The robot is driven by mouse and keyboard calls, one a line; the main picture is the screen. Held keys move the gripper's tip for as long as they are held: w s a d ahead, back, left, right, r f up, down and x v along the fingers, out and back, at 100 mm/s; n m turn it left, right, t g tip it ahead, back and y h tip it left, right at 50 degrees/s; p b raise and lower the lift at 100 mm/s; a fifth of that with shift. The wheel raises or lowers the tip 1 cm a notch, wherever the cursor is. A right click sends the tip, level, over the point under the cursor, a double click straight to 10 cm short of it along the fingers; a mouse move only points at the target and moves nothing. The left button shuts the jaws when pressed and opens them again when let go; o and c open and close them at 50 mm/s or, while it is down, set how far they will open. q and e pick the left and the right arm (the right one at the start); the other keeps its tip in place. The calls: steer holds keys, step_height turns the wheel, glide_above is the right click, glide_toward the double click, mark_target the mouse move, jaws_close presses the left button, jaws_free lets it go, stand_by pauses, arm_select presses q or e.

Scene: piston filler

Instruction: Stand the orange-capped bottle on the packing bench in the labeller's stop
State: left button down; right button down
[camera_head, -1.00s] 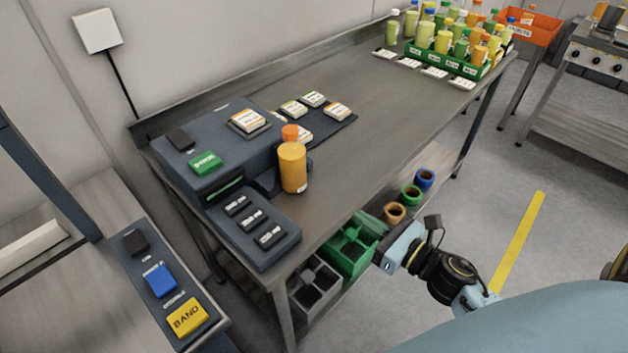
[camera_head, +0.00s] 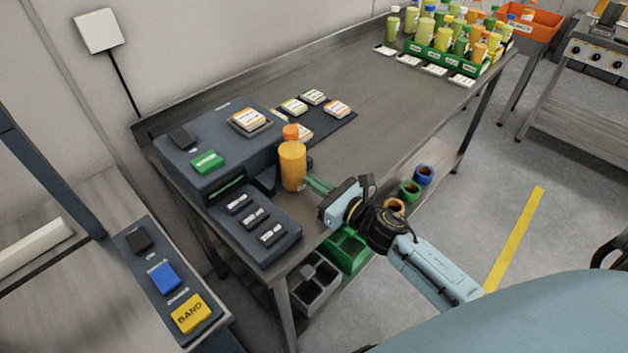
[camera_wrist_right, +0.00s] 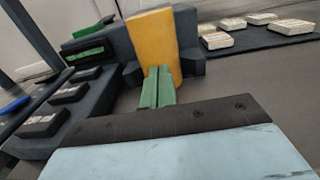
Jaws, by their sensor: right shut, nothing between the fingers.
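The orange-capped bottle (camera_head: 292,164) stands upright on the bench beside the dark labeller (camera_head: 222,150), against the block on the labeller's front side. Its amber body also shows in the right wrist view (camera_wrist_right: 155,42). My right gripper (camera_head: 316,184) is shut with nothing between its green fingers. In the right wrist view its fingertips (camera_wrist_right: 158,70) point at the lower part of the bottle, at or very near its surface; I cannot tell whether they touch. The bottle's far side and the stop's inner faces are hidden. My left gripper is not in view.
Label stacks lie on a dark mat (camera_head: 341,121) behind the bottle. A green crate (camera_head: 440,62) of several bottles stands at the bench's far end. Green (camera_head: 347,247) and grey bins sit on the lower shelf. The middle of the bench (camera_head: 380,95) is clear.

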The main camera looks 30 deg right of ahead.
steer(key=shift+w+a, duration=0.1)
steer(key=shift+w, duration=0.15)
steer(key=shift+b+x, duration=0.45)
steer(key=shift+x, duration=0.4)
steer(key=shift+s, duration=0.1)
